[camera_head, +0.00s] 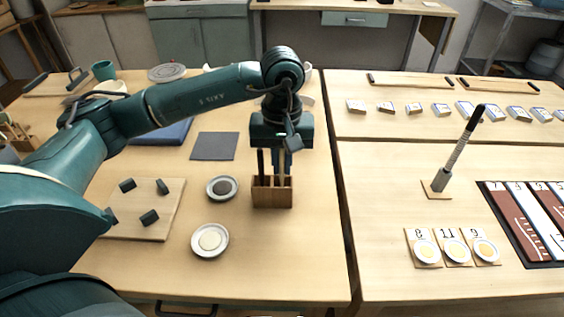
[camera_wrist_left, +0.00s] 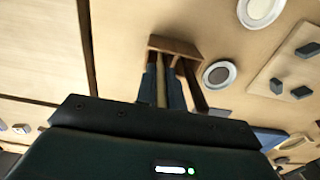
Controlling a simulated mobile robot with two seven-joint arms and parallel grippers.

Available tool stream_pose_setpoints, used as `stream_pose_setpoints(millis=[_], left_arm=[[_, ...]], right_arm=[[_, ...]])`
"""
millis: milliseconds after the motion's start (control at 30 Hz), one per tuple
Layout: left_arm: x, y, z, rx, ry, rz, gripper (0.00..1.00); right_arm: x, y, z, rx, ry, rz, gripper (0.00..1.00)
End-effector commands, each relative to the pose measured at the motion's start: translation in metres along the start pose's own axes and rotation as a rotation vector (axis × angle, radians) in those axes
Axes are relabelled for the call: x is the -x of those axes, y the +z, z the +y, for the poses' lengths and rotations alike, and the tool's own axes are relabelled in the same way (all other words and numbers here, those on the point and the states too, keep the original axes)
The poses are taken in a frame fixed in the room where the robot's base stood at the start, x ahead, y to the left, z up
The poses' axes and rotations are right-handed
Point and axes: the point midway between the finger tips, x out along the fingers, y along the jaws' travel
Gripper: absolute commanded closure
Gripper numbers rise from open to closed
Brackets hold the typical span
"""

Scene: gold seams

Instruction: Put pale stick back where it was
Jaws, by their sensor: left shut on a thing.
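The pale stick (camera_head: 281,168) is upright between the fingers of my left gripper (camera_head: 282,158), which is shut on it from above. The stick also shows in the left wrist view (camera_wrist_left: 161,88), between the blue fingers. Its lower end meets the small wooden holder (camera_head: 272,195) and appears to be inside it; the front wall hides how deep. The holder also shows in the left wrist view (camera_wrist_left: 175,44). A dark stick (camera_head: 261,163) stands in the holder, beside the pale one. My right gripper is not in view.
Left of the holder are a dish with dark contents (camera_head: 222,188), a dish with pale contents (camera_head: 210,240) and a board (camera_head: 165,220) with several dark blocks. A grey mat (camera_head: 215,146) lies behind. A gap separates the right table, where an upright tool (camera_head: 458,150) stands.

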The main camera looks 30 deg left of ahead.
Motion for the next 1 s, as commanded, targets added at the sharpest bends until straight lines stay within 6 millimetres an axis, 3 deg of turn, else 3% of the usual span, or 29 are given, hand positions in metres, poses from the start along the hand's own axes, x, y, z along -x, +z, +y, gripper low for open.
stream_pose_setpoints(millis=[400,433,667,1000], left_arm=[[-0.0110,-0.0001,-0.0001,0.000,0.000,0.000,1.00],[-0.0088,-0.0001,-0.0001,0.000,0.000,0.000,0.88],[-0.0082,0.0000,-0.0001,0.000,0.000,0.000,0.69],[-0.0023,0.0000,0.0000,0.000,0.000,0.000,0.68]], right_arm=[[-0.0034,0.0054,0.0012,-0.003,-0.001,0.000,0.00],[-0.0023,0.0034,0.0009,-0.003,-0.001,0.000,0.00],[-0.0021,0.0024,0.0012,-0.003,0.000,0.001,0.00],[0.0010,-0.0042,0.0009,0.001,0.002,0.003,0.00]])
